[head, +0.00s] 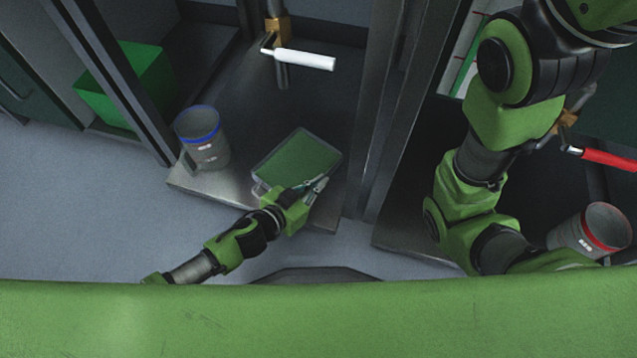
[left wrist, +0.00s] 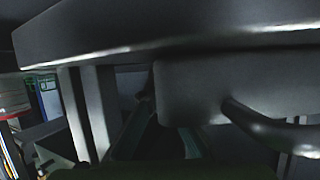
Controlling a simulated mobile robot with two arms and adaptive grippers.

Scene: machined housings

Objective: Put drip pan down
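The drip pan (head: 297,157) is a shallow grey rectangular tray with a green inside, at the front of the dark metal shelf (head: 290,95) in the head view. It appears level; I cannot tell whether it touches the surface. My left gripper (head: 314,186) is at the pan's near edge, its fingers overlapping that edge. In the left wrist view a grey rim (left wrist: 160,42), likely the pan's, crosses the top very close, with a curved handle (left wrist: 265,128) at right. The finger gap is not clear. My right arm leaves the head view at top right; its gripper is out of sight.
A grey bucket with a blue rim (head: 203,138) stands left of the pan. A white-handled valve (head: 304,59) is behind it. A green box (head: 125,85) is at far left. A red-rimmed bucket (head: 592,230) and red handle (head: 608,159) are at right. Posts flank the bay.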

